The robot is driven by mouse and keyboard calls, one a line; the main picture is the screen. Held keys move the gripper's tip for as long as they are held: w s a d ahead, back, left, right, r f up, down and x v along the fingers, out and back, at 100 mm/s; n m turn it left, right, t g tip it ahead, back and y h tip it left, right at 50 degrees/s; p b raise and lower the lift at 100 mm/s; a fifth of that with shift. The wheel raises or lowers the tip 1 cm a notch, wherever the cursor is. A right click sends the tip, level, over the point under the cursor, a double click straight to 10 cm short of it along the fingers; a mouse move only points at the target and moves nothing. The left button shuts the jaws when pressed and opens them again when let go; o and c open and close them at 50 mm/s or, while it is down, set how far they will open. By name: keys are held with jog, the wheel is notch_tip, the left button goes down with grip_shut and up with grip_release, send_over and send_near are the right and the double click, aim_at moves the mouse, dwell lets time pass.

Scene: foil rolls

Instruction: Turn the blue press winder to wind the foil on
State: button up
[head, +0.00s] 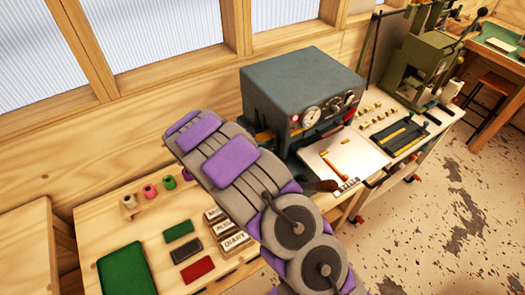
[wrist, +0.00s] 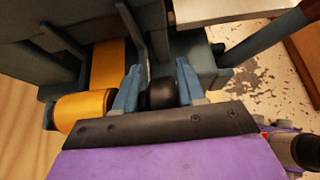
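The blue-grey press (head: 290,75) stands on the bench in the head view, with gauges and a red button on its front. Its lower left side is partly hidden behind my arm. In the wrist view, a gold foil roll (wrist: 82,112) sits at the press's side, with a gold strip (wrist: 110,65) running up from it. A bluish winder crank (wrist: 134,38) comes down to a black knob (wrist: 158,94). My gripper (wrist: 158,78) has its two blue fingers on either side of this knob, which fills the gap between them. The gripper is hidden in the head view.
A pale plate (head: 342,157) with an orange-handled tool lies before the press. Small spools (head: 150,191), coloured pads (head: 195,270) and labelled blocks (head: 235,242) lie on the left bench. A green machine (head: 420,62) stands right. Floor at the right is clear.

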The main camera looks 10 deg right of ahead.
jog(key=shift+o, duration=0.9)
jog(key=shift+s, duration=0.1)
jog(key=v, duration=1.7)
jog(key=shift+a, duration=0.25)
jog(key=s+a+f+t+h+b, duration=0.2)
jog(key=a+f+h+b, duration=0.2)
jog(key=f+h+b, duration=0.3)
jog(key=shift+y, duration=0.5)
jog(key=x, duration=1.1)
jog(key=f+x, duration=0.1)
jog(key=x, duration=0.5)
jog(key=shift+w, duration=0.25)
